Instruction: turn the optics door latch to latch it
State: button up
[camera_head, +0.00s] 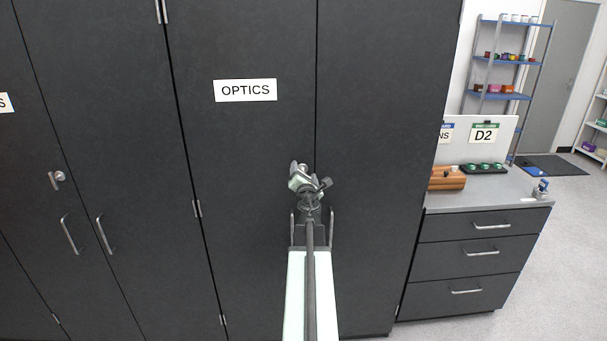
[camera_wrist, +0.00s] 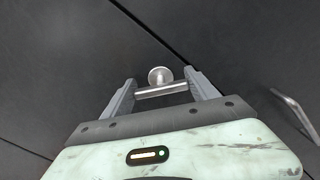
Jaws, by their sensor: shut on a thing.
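The black optics cabinet doors (camera_head: 250,150) are closed and bear a white OPTICS label (camera_head: 245,90). The latch (camera_wrist: 160,76) shows in the wrist view as a round metal boss with a short metal bar, beside the diagonal door seam. The bar lies at a slant to the seam. My gripper (camera_wrist: 160,92) has one grey finger at each end of the bar and is shut on it. In the head view my gripper (camera_head: 308,180) is at the seam between the doors, and my arm hides the latch there.
Door handles flank my arm, one at its left (camera_head: 293,229) and one at its right (camera_head: 332,229). One handle (camera_wrist: 294,112) also shows in the wrist view. Open floor (camera_head: 570,250) lies beyond.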

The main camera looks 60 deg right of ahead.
jog(key=m, duration=0.5)
jog(key=shift+f, duration=0.1)
jog(key=shift+f+m, duration=0.1)
jog(key=shift+m, duration=2.2)
jog(key=o, duration=1.4)
jog(key=shift+c, duration=0.2)
